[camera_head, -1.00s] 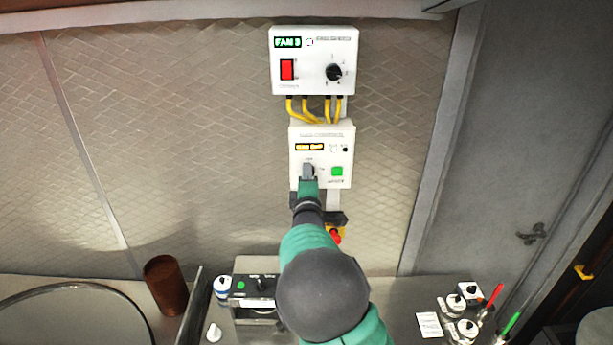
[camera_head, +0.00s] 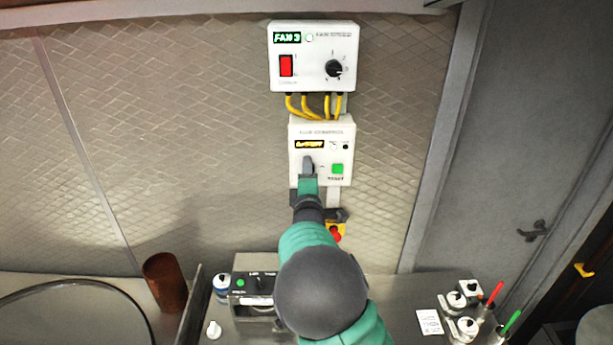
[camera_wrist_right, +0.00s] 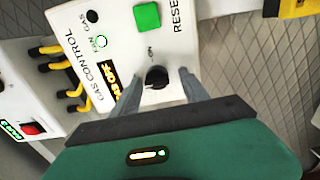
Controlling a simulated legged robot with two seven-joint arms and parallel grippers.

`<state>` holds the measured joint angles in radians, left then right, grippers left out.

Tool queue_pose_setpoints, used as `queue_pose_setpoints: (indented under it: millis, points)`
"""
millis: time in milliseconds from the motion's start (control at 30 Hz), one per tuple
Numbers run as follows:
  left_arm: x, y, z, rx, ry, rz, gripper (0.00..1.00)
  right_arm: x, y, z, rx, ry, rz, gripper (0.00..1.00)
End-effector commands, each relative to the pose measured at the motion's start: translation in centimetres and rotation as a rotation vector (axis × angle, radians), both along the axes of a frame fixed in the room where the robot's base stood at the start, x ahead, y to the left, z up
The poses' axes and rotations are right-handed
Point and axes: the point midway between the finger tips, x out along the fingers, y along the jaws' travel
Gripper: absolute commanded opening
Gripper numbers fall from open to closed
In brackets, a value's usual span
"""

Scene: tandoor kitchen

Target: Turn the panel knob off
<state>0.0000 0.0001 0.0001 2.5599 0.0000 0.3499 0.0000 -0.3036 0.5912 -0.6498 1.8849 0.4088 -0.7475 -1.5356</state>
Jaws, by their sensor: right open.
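The white gas control panel (camera_head: 320,130) is on the wall below the fan box. Its black knob (camera_wrist_right: 157,77) shows in the right wrist view, below the green reset button (camera_wrist_right: 147,17). The amber display (camera_wrist_right: 112,77) appears to read GAS OFF. My right gripper (camera_wrist_right: 160,74) is open, with one grey finger on each side of the knob and gaps visible between. In the head view my right gripper (camera_head: 308,172) covers the knob. My left gripper is not in view.
The fan box (camera_head: 314,57) with a red switch and a black dial hangs above, joined by yellow cables (camera_head: 305,108). A red button (camera_head: 336,236) sits below the panel. A counter holds a brown cup (camera_head: 165,282) and several small items at the right.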

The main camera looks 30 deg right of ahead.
Motion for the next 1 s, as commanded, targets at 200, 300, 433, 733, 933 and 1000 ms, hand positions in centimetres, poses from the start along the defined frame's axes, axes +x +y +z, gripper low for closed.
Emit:
queue_pose_setpoints:
  millis: [200, 300, 433, 733, 933, 1000]
  points:
    - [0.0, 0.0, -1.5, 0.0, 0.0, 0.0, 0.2, -1.9, 1.3, -0.4, 0.003, -0.003, 0.003, 0.53]
    - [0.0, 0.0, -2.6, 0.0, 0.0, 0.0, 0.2, -4.1, 2.8, -0.5, 0.005, -0.003, 0.005, 0.53]
    - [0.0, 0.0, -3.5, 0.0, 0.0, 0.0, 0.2, -7.5, 4.9, -0.5, 0.008, -0.002, 0.006, 0.53]
    - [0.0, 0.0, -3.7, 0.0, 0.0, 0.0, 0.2, -13.1, 8.2, -0.3, 0.005, 0.002, 0.003, 0.53]
    - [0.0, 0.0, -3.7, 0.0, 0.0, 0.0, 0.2, -13.9, 8.6, -0.3, 0.0, 0.004, 0.0, 0.53]
    - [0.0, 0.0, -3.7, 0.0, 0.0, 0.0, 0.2, -13.8, 8.6, -0.3, 0.0, 0.004, 0.0, 0.53]
